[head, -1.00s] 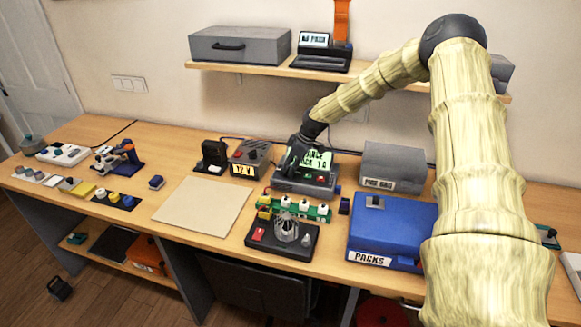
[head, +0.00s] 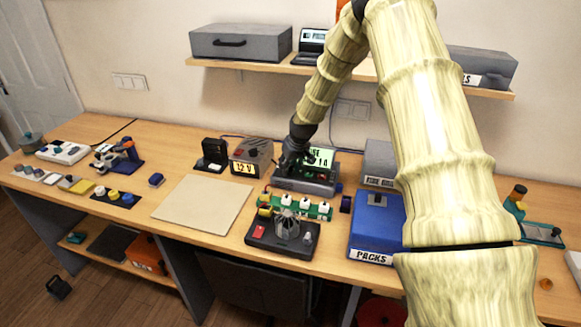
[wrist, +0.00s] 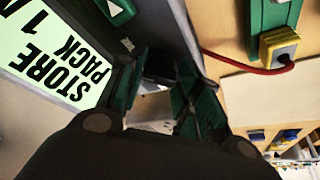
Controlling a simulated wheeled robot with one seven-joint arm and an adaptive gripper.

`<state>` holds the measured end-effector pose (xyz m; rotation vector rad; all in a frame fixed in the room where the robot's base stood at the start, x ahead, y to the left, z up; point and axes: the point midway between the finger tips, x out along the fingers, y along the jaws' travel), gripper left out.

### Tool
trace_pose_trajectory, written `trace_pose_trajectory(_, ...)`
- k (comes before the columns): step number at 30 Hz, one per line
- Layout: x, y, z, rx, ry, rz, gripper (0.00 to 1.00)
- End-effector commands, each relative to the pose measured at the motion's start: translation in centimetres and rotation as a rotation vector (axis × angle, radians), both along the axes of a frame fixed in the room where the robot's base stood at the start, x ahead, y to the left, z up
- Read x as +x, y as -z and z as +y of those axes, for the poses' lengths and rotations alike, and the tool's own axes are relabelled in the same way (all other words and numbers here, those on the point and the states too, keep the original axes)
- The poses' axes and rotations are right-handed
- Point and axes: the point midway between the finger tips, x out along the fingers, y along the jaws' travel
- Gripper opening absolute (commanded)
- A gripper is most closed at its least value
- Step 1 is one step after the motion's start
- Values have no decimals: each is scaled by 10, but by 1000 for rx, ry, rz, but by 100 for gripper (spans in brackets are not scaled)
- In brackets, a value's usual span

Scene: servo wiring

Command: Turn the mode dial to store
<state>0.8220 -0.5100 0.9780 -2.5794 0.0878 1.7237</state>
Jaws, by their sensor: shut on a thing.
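The charger (head: 305,184) stands at the middle back of the bench, with a lit pale-green screen (head: 322,158). In the wrist view the screen (wrist: 45,60) reads STORE and PACK 1, cut off by the picture edge. My gripper (head: 290,163) is down at the left part of the charger's face. In the wrist view its dark green fingers (wrist: 160,88) are shut on the mode dial, which they and the gripper body mostly hide. I cannot make out the dial's pointer.
A green start-type button (wrist: 117,10) with a white triangle lies beside the screen. A 12 V supply (head: 250,158) stands left of the charger. A green board (head: 300,207) and a black fixture (head: 270,235) lie in front. The blue PACKS case (head: 375,225) is to the right.

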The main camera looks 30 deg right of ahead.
Motion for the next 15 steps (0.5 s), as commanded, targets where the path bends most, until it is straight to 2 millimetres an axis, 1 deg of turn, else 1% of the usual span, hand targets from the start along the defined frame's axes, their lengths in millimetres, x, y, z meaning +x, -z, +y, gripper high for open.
trace_pose_trajectory(6, 2, -1, 1, -6, 141, -4, 11)
trace_pose_trajectory(15, 3, -2, 2, -3, 257, -5, 11)
